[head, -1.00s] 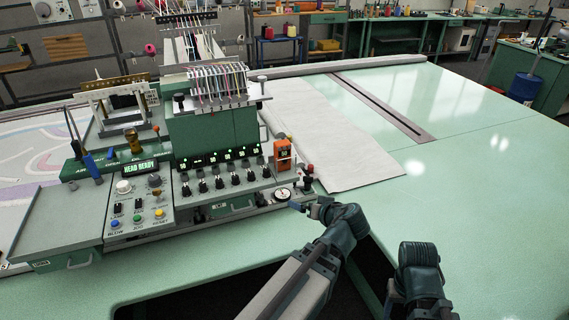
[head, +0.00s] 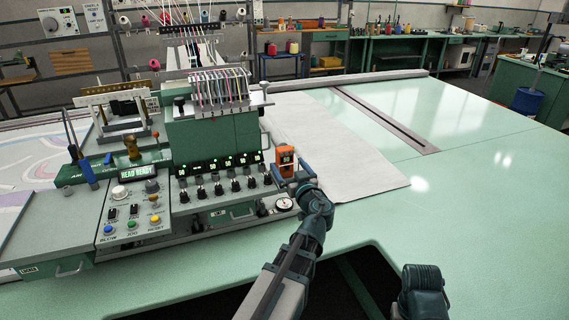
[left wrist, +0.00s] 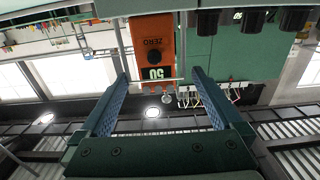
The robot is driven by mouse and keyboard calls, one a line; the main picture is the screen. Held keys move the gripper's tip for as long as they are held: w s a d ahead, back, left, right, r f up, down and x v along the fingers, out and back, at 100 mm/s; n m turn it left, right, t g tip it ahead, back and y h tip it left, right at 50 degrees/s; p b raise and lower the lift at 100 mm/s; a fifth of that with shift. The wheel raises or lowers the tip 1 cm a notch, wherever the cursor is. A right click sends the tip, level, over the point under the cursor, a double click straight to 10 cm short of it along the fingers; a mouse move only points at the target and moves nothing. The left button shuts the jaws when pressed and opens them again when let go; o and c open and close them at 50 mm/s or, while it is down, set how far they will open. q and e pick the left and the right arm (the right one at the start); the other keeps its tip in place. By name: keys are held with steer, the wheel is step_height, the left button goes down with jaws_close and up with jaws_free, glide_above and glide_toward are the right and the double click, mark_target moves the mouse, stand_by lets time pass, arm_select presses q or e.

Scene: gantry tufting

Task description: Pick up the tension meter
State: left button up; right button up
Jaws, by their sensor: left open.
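The tension meter (head: 286,158) is a small orange device standing at the right end of the green machine's control panel. In the left wrist view the tension meter (left wrist: 153,45) shows a knob marked ZERO and a lit display, and appears upside down. My left gripper (head: 291,181) is open, right at the meter and partly in front of its lower part. In the left wrist view the fingers of my left gripper (left wrist: 160,82) stand apart, with the meter's display end between or just beyond their tips; I cannot tell which.
A row of black knobs (head: 218,188) lies just left of the meter. A round dial gauge (head: 284,204) sits below it. White fabric (head: 345,165) covers the table to the right, and the green tabletop (head: 460,215) beyond is clear.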

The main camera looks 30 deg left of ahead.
mark_target(285, 161)
arm_select(q)
steer(key=shift+x, duration=1.65)
steer(key=x, duration=0.5)
steer(key=shift+w+d+f, duration=0.1)
steer(key=shift+w, duration=0.25)
steer(key=shift+s+d, duration=0.1)
jaws_close()
